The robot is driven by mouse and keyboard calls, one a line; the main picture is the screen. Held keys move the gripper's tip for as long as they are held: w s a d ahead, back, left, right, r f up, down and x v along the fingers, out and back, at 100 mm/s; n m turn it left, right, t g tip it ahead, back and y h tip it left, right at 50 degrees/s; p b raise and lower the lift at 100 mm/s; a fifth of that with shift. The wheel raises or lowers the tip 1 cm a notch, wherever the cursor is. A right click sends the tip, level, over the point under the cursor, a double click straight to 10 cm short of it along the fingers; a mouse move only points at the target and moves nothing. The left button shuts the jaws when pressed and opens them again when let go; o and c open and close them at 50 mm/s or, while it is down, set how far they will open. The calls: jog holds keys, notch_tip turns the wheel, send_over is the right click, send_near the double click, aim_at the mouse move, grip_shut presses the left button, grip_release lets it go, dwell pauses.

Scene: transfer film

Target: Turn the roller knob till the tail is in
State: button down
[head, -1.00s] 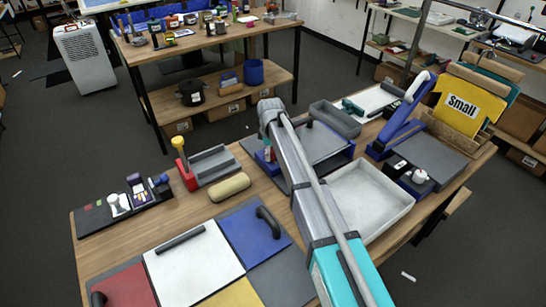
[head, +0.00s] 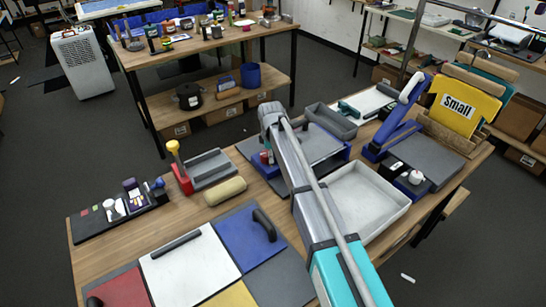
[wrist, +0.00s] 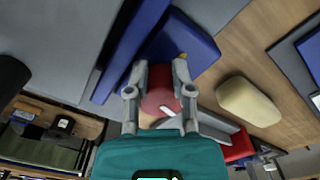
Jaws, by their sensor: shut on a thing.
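The blue-framed machine with a grey top (head: 318,147) stands mid-table, partly hidden behind my arm. In the wrist view its blue side (wrist: 185,42) lies just beyond my fingertips. A red round knob (wrist: 158,92) sits between the two grey fingers of my gripper (wrist: 160,72), which is shut on it. A small red part shows by the machine in the head view (head: 265,157), below the end of my arm. A small white mark shows on or beside the knob. I cannot make out the film's tail or how far it is in.
A beige roll (head: 225,191) and a red stand with a yellow knob (head: 180,165) lie left of the machine. A grey-white tray (head: 368,198) is to the right. Coloured panels (head: 190,268) cover the table front. A blue lever press (head: 395,125) stands further right.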

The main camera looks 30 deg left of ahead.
aim_at(263, 152)
jog(key=shift+s+a, duration=0.2)
jog(key=shift+a, duration=0.95)
jog(key=shift+w+a+r, duration=0.15)
jog(key=shift+w+a, duration=0.05)
jog(key=shift+c, duration=2)
grip_release()
jog(key=shift+o, duration=0.3)
jog(key=shift+s+a+f, duration=0.2)
jog(key=shift+a+f, duration=0.1)
jog(key=shift+a, duration=0.15)
jog(key=shift+d+r, duration=0.1)
jog(key=shift+d, duration=0.5)
jog(key=shift+s+a+r, duration=0.1)
